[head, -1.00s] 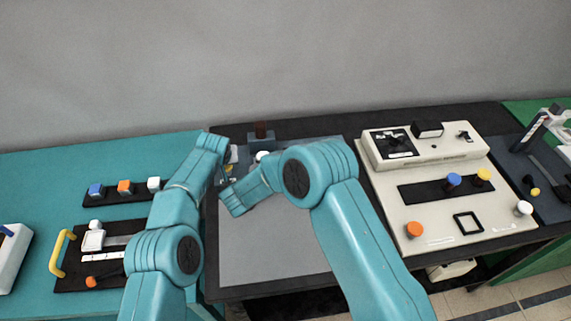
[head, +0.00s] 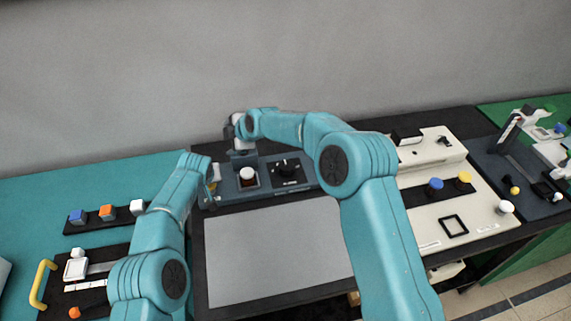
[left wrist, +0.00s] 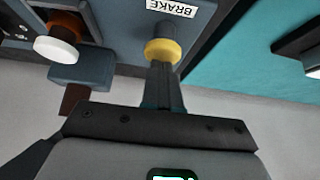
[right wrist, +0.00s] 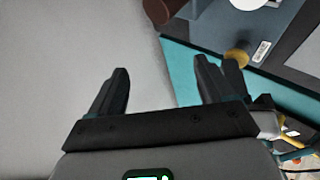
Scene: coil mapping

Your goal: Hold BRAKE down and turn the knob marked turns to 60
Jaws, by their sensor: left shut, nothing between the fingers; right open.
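A blue-grey device (head: 228,190) stands at the back of the middle table. Its yellow button beside the BRAKE label (left wrist: 172,7) shows in the left wrist view (left wrist: 164,49). My left gripper (left wrist: 163,70) is shut and empty, its fingertips at that button and seemingly touching it; how far it is pressed I cannot tell. A black dial knob (head: 285,167) sits on the device's dark panel; its marking is too small to read. My right gripper (right wrist: 163,78) is open and empty, raised behind the device near its left end, away from the knob.
A bare grey mat (head: 275,255) lies in front. A cream console (head: 455,215) stands to the right, a black switch panel (head: 90,270) to the left.

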